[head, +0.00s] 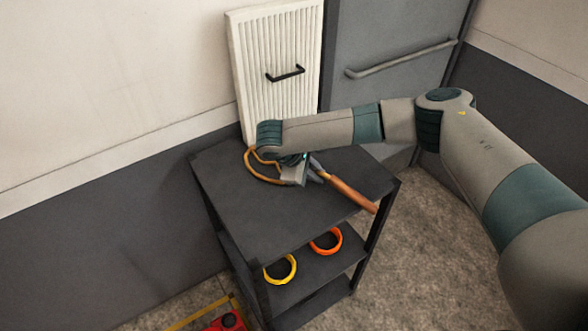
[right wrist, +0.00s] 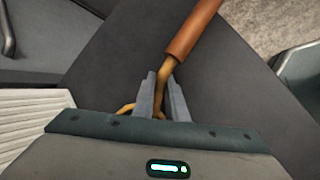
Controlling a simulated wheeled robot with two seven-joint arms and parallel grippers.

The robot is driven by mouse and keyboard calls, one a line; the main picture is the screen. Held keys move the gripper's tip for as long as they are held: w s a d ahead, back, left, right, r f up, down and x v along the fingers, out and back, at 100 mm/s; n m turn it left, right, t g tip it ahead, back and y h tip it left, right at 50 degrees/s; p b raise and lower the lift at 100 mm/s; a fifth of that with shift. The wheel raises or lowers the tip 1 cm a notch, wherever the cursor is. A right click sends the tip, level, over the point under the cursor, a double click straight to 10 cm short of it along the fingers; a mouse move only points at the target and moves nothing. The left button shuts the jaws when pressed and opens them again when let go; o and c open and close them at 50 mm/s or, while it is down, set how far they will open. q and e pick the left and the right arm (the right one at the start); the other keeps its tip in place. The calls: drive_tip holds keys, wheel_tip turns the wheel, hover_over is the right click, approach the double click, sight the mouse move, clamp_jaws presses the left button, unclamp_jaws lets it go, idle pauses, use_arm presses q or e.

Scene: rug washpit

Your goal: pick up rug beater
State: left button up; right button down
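The rug beater lies over the top of the dark cart, with a brown handle (head: 350,193) toward the right front and a tan looped head (head: 262,177) toward the left. In the right wrist view its handle (right wrist: 194,30) points up and away, and its thin shaft runs down between my fingers. My right gripper (head: 316,171) is at the shaft, between the loop and the handle. In the right wrist view both fingers (right wrist: 162,88) sit close against the shaft, one on each side. My gripper hides part of the loop. My left gripper is not in view.
The dark cart (head: 230,195) has a lower shelf with a yellow ring (head: 266,274) and an orange ring (head: 338,243). A white ribbed panel (head: 240,70) with a black handle stands behind it, next to a grey panel with a rail (head: 400,60). A red object (head: 215,326) is on the floor.

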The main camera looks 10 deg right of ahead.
drive_tip(key=shift+a, duration=0.1)
idle(0.3)
drive_tip(key=shift+s+a+r+b, duration=0.1)
drive_tip(key=shift+a+r+b, duration=0.3)
drive_tip(key=shift+b, duration=0.05)
drive_tip(key=s+a+r+b, duration=0.4)
drive_tip(key=a+r, duration=0.3)
drive_tip(key=a, duration=0.5)
drive_tip(key=shift+s+r, duration=0.15)
drive_tip(key=shift+s, duration=0.25)
